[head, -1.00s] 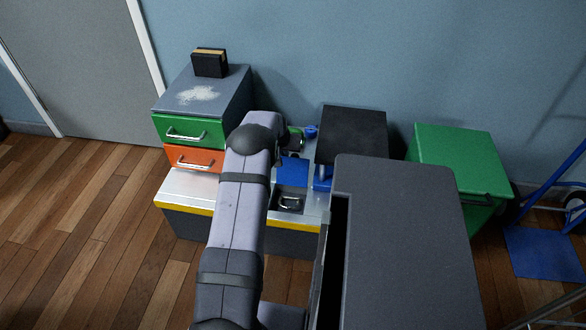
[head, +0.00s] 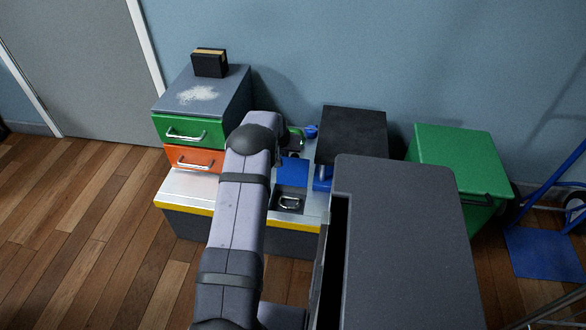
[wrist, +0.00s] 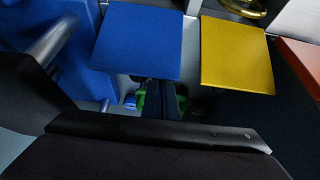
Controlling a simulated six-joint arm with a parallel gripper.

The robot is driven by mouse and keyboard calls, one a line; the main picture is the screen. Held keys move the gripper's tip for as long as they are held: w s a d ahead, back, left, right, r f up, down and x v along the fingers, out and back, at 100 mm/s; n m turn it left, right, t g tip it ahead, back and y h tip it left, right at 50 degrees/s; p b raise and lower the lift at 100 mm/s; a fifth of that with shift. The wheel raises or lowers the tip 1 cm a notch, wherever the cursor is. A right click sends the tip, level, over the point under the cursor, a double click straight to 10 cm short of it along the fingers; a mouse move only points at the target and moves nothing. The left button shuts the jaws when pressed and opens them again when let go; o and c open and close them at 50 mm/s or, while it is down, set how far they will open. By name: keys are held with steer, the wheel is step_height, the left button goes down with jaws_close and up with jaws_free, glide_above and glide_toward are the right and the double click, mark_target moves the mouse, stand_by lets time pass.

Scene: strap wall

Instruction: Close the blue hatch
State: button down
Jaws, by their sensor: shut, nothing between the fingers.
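A flat square blue panel, which looks like the blue hatch (head: 292,172), sits in the middle of the bench in the head view, just right of my arm. In the wrist view the blue hatch (wrist: 138,40) is beside a yellow panel (wrist: 237,55). I cannot tell whether it lies flat or is slightly raised. My gripper (wrist: 160,103) is shut and empty, its dark fingers close to the panel's edge in the wrist view. Contact is not clear. My gripper is hidden behind my arm in the head view.
A blue part with a bar handle (wrist: 48,42) is beside the hatch. A dark box (head: 352,133) stands right of it. Green (head: 188,131) and orange drawers (head: 194,158) stand left. A metal handle (head: 290,202) is in a recess in front. A green bin (head: 455,160) stands farther right.

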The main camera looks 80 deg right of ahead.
stand_by(0.5)
steer(key=shift+a+f+p, duration=0.15)
steer(key=shift+a+p, duration=0.65)
steer(key=shift+a, duration=0.55)
steer(key=shift+a+f, duration=0.15)
steer(key=shift+a, duration=0.6)
steer(key=shift+a+f, duration=0.15)
steer(key=shift+a, duration=0.6)
steer(key=shift+a+f+b, duration=0.2)
steer(key=shift+a+b, duration=0.05)
steer(key=shift+b, duration=0.3)
steer(key=a+b, duration=0.3)
step_height(320, 180, up, 8)
steer(key=p, duration=0.7)
glide_above(282, 170)
steer(key=a, duration=0.5)
steer(key=shift+s+d, duration=0.1)
steer(key=shift+d, duration=0.05)
